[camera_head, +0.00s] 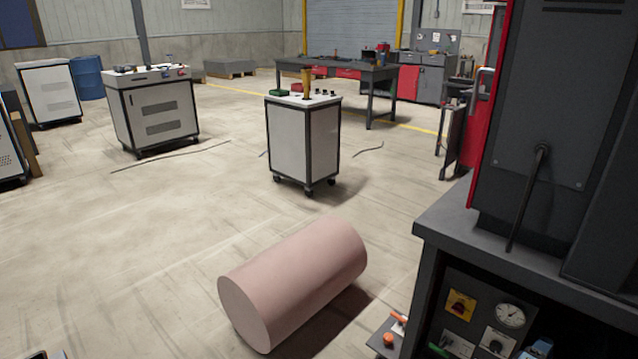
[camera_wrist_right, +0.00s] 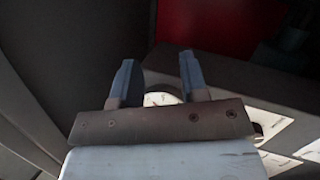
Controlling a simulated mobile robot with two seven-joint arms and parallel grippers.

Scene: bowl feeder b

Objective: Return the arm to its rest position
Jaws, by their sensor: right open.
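My right gripper (camera_wrist_right: 157,60) shows in the right wrist view. Its two blue-grey fingers stand apart with nothing gripped between them. Behind the fingers are dark grey surfaces, a dark red patch and a small pale round shape that I cannot identify. In the head view I cannot make out my right gripper clearly. My left gripper does not show in either view.
A big pink cylinder (camera_head: 295,280) lies on its side low in the head view. A dark machine bench (camera_head: 540,265) with a gauge stands at right. A white wheeled cabinet (camera_head: 300,140) stands mid-floor, another (camera_head: 160,115) farther left. Open floor lies at left.

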